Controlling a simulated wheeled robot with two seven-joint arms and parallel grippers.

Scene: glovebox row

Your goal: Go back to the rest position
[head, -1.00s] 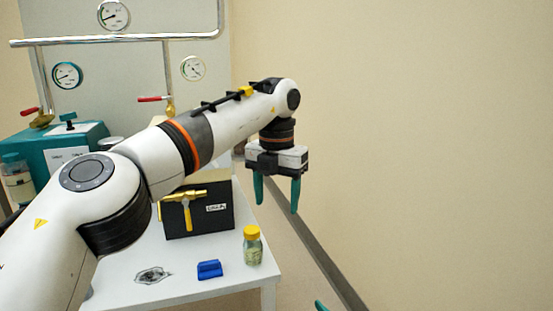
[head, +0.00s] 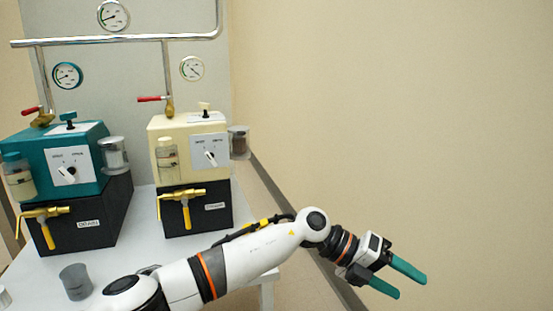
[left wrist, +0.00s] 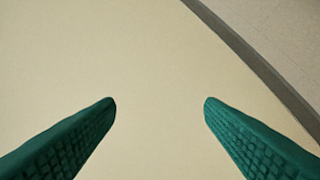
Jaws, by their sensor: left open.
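My left gripper (head: 404,283) is at the lower right of the head view, out past the table's right side, in front of the bare wall. Its two green fingers are apart with nothing between them. In the left wrist view the fingers (left wrist: 160,104) are also spread and empty, with only plain wall and a strip of floor beyond. My left arm crosses the lower part of the head view and hides the table's front right part. My right gripper does not show.
A teal unit (head: 85,150) and a cream unit (head: 185,135) stand on black boxes with yellow-handled taps on the white table (head: 145,205). A grey cup (head: 76,281) stands at the front left. Pipes and gauges (head: 113,15) are behind. Room right of the table is free.

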